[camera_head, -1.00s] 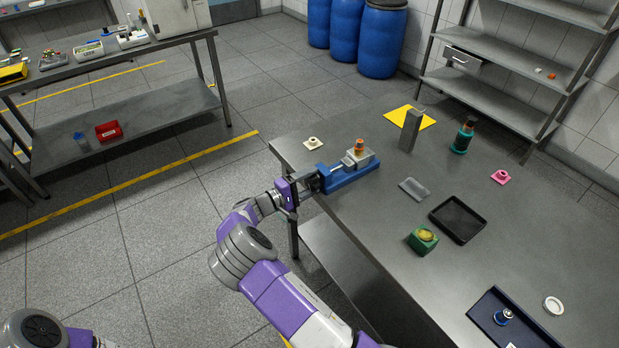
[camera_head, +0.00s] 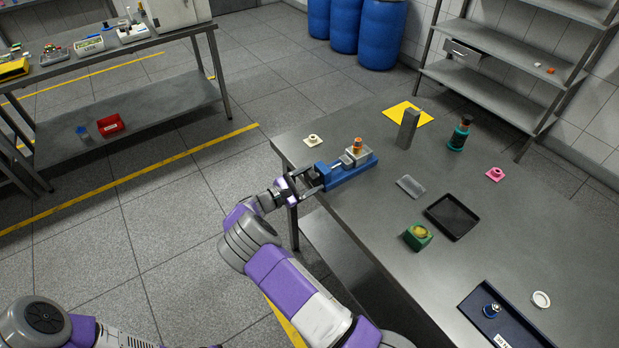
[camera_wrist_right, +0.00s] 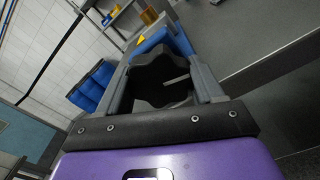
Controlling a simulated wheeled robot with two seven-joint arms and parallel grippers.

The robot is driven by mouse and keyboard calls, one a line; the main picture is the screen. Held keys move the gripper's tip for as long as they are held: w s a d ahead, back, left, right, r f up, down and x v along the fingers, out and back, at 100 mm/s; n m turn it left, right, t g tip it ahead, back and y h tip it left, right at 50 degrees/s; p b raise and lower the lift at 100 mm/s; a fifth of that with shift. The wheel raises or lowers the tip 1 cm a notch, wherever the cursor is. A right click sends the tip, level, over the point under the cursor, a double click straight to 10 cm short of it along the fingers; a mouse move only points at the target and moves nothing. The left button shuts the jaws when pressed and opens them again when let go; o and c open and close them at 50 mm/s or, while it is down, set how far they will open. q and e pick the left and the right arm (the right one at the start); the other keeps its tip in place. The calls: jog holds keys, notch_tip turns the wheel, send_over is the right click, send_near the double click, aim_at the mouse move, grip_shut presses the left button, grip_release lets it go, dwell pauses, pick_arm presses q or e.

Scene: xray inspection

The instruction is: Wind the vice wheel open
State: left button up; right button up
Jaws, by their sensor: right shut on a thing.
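The blue vice (camera_head: 345,172) lies near the left edge of the grey table, with a grey block and an orange-topped piece (camera_head: 357,146) at its far end. My right gripper (camera_head: 308,181) is at the vice's near end, over the table edge. In the right wrist view, a black lobed wheel (camera_wrist_right: 163,80) sits between the two grey fingers of my right gripper (camera_wrist_right: 170,85), which are shut on it. The blue vice body (camera_wrist_right: 176,36) shows beyond the wheel. My left gripper is out of view; only part of my left arm shows at the bottom left.
On the table (camera_head: 360,225) are a cream piece (camera_head: 313,140), a grey upright block (camera_head: 408,128), a teal bottle (camera_head: 460,133), a black tray (camera_head: 453,217) and a green block (camera_head: 418,237). Blue barrels (camera_head: 382,35) and a shelf stand behind. Floor left of the table is clear.

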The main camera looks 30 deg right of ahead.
jog(key=shift+n, duration=0.9)
jog(key=shift+f, duration=0.1)
jog(key=o, duration=1)
jog(key=shift+s+a+p, duration=0.15)
jog(key=shift+a+p, duration=0.05)
jog(key=shift+a, duration=1.75)
jog(key=shift+s+a+p, duration=0.15)
jog(key=shift+a+p, duration=0.05)
jog(key=shift+a, duration=1.7)
